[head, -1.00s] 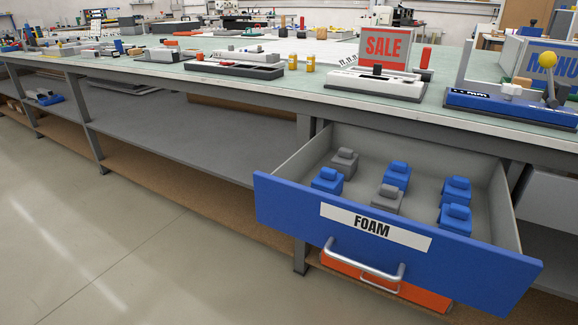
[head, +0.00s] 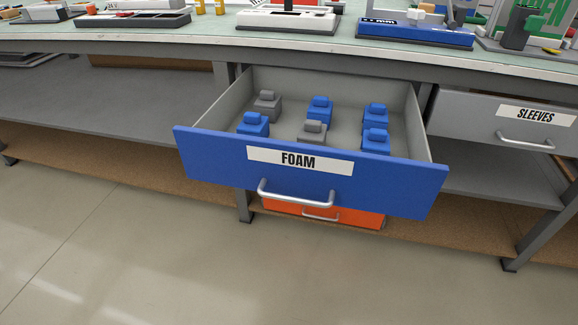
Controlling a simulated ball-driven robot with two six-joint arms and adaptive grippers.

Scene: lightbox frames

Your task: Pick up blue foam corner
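Several blue foam corners lie in the open blue drawer labelled FOAM (head: 395,180) in the head view. One blue foam corner (head: 253,125) is at the front left, one (head: 320,109) at the back middle, one (head: 375,116) at the back right and one (head: 375,140) at the front right. The drawer front hides the lower part of the front ones. Two grey foam corners lie among them, one (head: 267,104) at the back left and one (head: 313,132) at the front middle. Neither of my grippers is in view.
The workbench top (head: 210,36) above the drawer holds trays and fixtures. A closed grey drawer labelled SLEEVES (head: 470,117) is to the right. An orange drawer (head: 355,217) sits below the FOAM drawer. The floor (head: 130,260) in front is clear.

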